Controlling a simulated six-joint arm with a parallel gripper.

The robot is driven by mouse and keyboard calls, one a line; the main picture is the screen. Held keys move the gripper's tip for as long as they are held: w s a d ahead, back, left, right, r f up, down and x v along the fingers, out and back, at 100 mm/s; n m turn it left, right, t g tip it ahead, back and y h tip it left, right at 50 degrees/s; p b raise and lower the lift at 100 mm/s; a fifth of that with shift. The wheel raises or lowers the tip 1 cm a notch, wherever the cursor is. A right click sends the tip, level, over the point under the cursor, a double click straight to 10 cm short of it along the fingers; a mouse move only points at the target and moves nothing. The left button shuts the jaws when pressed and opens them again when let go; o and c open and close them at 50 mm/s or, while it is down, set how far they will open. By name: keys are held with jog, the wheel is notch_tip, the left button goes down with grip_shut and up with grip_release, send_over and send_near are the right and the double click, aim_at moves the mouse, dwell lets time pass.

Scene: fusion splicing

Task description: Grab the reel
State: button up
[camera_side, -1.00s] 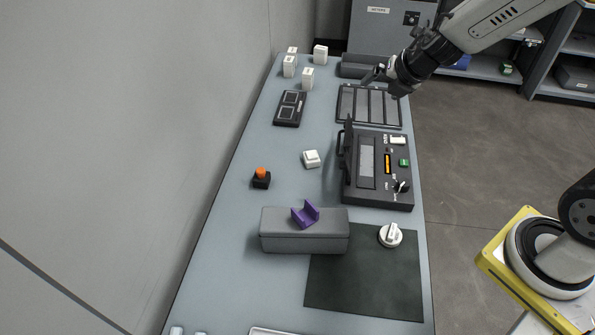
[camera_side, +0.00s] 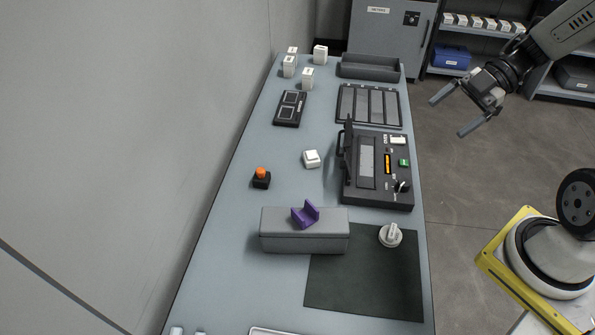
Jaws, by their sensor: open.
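A small white round piece with a raised grip on top, which I take for the reel (camera_side: 390,236), sits on the dark mat (camera_side: 350,290) near its top right corner. My gripper (camera_side: 447,118) is at the upper right, its two fingers spread wide with nothing between them. It is in the air, past the bench's right edge in the picture, well above and right of the reel and apart from everything.
A splicer-like black device (camera_side: 377,170) stands between the gripper's side and the reel. A grey box (camera_side: 285,242) with a purple cradle (camera_side: 306,214) on it is left of the reel. Small white boxes (camera_side: 307,78) and a black tray (camera_side: 370,68) are at the far end.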

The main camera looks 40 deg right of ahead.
jog(key=s+r+m+y, duration=0.2)
jog(key=s+r+y, duration=0.1)
jog(key=r, duration=0.1)
send_near(396, 232)
jog(key=shift+x, duration=1.15)
jog(key=shift+a+r, duration=0.1)
jog(key=shift+r, duration=0.05)
jog(key=shift+x, duration=1.25)
jog(key=shift+a, duration=0.15)
jog(key=shift+x, duration=2.45)
